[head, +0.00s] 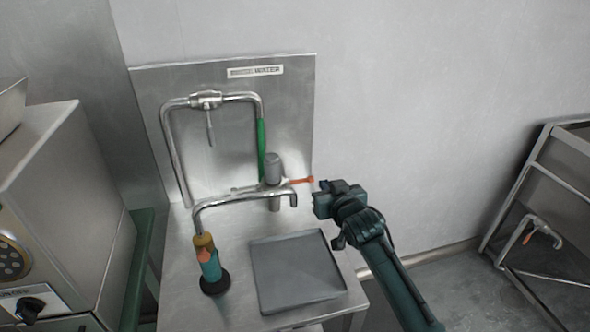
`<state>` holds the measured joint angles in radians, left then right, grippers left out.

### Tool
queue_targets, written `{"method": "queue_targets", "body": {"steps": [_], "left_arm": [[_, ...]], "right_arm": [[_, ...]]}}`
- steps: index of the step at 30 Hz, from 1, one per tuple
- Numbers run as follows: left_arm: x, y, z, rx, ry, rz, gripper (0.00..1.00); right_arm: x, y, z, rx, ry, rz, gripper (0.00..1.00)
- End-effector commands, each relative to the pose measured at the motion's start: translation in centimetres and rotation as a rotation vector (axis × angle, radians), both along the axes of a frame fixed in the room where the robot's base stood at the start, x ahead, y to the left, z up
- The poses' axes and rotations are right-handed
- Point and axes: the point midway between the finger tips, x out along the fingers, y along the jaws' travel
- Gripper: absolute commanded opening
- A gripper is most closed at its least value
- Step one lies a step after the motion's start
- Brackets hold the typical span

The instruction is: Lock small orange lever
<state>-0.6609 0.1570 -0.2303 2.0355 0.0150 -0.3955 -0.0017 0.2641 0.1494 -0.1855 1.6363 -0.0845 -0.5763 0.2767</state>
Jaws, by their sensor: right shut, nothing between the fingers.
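A small orange lever (301,181) sticks out to the right from the grey tap body (273,168) at the back of the steel counter. It looks about level. My right gripper (317,194) is just right of the lever's outer end, shut and empty. I cannot tell whether its fingertips touch the lever. A curved steel spout (240,196) runs in front of the tap body. My left gripper is not in view.
A grey tray (296,270) lies on the counter. A teal and orange cylinder (209,266) stands on a black base left of the tray. A steel machine (60,190) stands at the left; a metal rack (545,215) stands at the right.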

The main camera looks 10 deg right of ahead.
Motion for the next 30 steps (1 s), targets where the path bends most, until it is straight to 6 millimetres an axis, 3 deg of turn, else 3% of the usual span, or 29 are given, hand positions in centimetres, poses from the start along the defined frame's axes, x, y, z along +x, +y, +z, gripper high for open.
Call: {"method": "queue_targets", "body": {"steps": [4, 11, 28, 30], "left_arm": [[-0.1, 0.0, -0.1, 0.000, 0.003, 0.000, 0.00], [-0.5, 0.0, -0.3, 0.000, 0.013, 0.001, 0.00], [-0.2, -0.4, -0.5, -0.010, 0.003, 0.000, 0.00], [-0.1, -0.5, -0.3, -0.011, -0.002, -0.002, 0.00]], "right_arm": [[0.9, -0.3, 1.1, 0.004, -0.013, -0.010, 0.00], [2.7, -0.2, 0.8, 0.005, -0.014, -0.011, 0.00], [10.7, 0.1, -1.3, 0.005, -0.014, -0.010, 0.00], [10.6, 0.1, -2.6, 0.004, -0.008, -0.010, 0.00]]}}
